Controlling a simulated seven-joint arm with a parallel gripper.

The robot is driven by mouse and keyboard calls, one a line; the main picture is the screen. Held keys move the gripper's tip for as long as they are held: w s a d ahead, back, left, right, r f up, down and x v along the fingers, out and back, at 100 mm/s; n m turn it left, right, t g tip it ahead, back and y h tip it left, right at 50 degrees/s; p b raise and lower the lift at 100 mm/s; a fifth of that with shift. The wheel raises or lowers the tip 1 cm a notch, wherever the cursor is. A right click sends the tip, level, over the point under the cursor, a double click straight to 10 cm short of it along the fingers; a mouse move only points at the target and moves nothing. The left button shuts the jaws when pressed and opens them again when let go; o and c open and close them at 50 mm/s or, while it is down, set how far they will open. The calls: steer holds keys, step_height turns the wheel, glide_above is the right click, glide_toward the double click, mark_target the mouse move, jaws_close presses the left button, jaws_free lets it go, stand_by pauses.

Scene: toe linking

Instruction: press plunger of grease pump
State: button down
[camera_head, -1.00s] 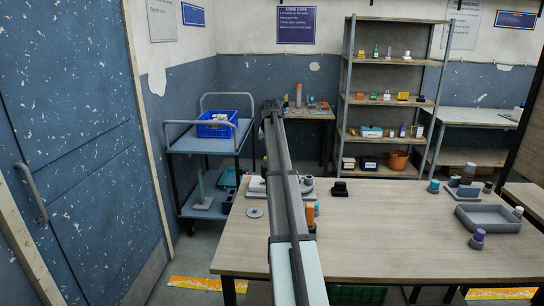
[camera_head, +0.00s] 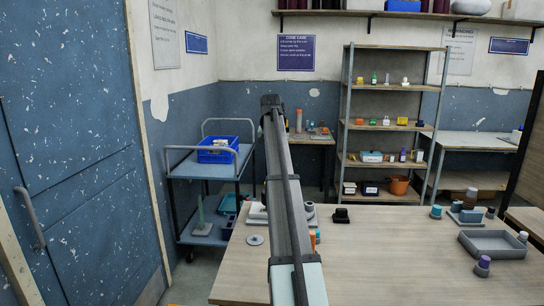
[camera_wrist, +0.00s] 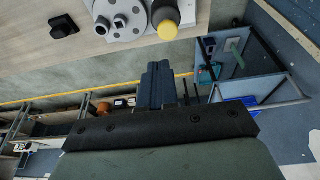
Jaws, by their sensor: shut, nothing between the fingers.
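I cannot tell for sure which part is the grease pump's plunger. In the head view, my arm hides most of this group; a bit of orange (camera_head: 317,236) shows right of it. My gripper (camera_wrist: 157,85) is shut and empty in the wrist view, over the floor beyond the table edge and apart from the cylinder. In the head view, the arm's far end (camera_head: 271,103) is raised above the table.
A small black block (camera_head: 341,214) sits on the wooden table (camera_head: 390,260). A grey tray (camera_head: 493,252) and several small containers stand at the right. A trolley with a blue bin (camera_head: 217,150) is at the left, a shelf rack (camera_head: 392,85) behind. The table's middle is clear.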

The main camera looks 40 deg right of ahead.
stand_by(0.5)
steer(key=shift+w+r, duration=0.25)
steer(key=shift+r, duration=0.4)
steer(key=shift+w+r, duration=0.2)
steer(key=shift+r, duration=0.4)
steer(key=x, duration=1.2)
steer(key=shift+s+a+f, duration=0.3)
steer(key=shift+f, duration=0.75)
steer(key=shift+f, duration=0.1)
